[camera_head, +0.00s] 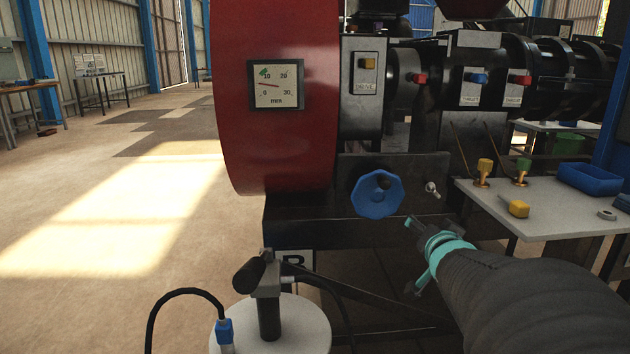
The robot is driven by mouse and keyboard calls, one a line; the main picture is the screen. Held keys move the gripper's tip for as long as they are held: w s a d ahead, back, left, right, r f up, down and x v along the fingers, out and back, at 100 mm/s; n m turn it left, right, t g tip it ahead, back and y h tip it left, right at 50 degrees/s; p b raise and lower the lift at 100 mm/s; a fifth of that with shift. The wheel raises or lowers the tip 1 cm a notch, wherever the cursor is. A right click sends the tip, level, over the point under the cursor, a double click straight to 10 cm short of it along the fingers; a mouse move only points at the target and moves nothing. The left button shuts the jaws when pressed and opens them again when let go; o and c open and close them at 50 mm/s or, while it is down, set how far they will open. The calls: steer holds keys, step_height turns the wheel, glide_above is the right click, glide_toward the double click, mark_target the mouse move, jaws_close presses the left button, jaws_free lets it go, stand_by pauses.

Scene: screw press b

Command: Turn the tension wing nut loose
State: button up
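A small pale metal wing nut (432,189) sits on a stud on the dark front plate of the machine, right of a blue lobed handwheel (378,194). My gripper (413,223), dark with teal parts, reaches in from the lower right. Its tip is below and slightly left of the wing nut in the picture, apart from it. Nothing shows held in it. The fingers are small and partly hidden by the wrist, so their opening is unclear.
A red drum with a mm gauge (276,85) stands left of the handwheel. A white side table (550,216) at right holds a blue tray (589,179), a yellow block (514,208) and brass fittings. A black lever on a white round stand (270,330) is in front. Floor at left is clear.

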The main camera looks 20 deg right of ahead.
mark_target(435, 194)
steer(key=d+r+m+t+y+p, duration=0.15)
steer(key=d+t, duration=0.25)
steer(key=d, duration=0.4)
steer(key=shift+m+y, duration=0.35)
steer(key=shift+m, duration=0.1)
steer(key=x, duration=1.3)
steer(key=shift+a+r, duration=0.15)
steer(key=shift+a, duration=0.05)
steer(key=c, duration=1.2)
